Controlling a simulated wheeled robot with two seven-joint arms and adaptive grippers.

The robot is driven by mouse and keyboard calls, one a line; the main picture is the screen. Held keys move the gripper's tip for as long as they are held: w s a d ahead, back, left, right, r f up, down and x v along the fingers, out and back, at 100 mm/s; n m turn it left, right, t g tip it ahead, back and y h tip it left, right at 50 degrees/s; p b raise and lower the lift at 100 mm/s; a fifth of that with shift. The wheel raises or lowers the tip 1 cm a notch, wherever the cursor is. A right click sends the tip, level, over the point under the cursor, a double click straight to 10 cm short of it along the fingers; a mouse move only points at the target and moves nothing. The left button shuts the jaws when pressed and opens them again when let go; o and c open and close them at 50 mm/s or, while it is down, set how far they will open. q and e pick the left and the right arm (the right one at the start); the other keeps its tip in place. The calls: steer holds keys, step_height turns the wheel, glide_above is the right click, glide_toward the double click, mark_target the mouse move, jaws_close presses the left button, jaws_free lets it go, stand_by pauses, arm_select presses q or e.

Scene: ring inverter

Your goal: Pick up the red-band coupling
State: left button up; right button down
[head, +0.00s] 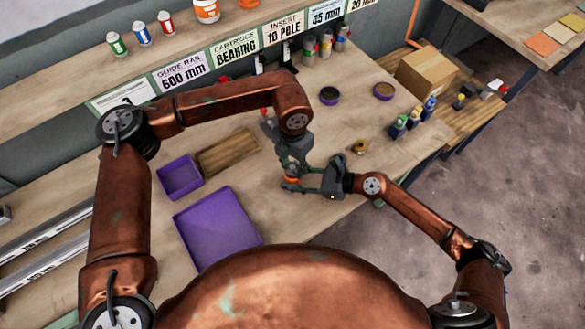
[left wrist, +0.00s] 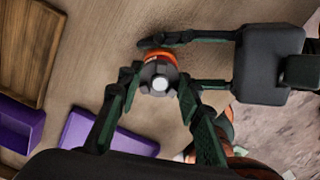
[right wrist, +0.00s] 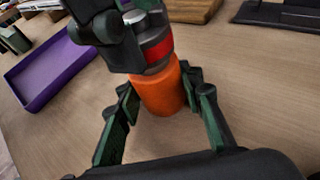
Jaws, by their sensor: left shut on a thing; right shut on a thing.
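The red-band coupling (right wrist: 155,48) is upright in the right wrist view, a grey body with a red band above an orange cylindrical part (right wrist: 160,92). I cannot tell whether grey and orange are one piece. From above, in the left wrist view, it shows a grey end (left wrist: 159,76) with orange behind. My left gripper (head: 290,168) reaches down from above and is shut on its upper part. My right gripper (head: 312,183) comes from the right and is shut around the orange part. In the head view the fingers hide most of it, with some orange (head: 291,180) showing.
A purple tray (head: 215,228), a small purple bin (head: 180,176) and a wooden tray (head: 228,153) lie left of my grippers. A brass-coloured ring (head: 359,147), several small bottles (head: 414,119) and a cardboard box (head: 426,73) stand to the right. The bench edge is close by.

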arm_select(q)
jaws_close()
steer(key=shift+r, duration=0.15)
step_height(320, 180, up, 10)
stand_by(0.3)
arm_select(e)
steer(key=c, duration=1.2)
jaws_free()
steer(key=shift+c, duration=0.2)
steer(key=v, duration=1.2)
steer(key=shift+w+d, duration=0.1)
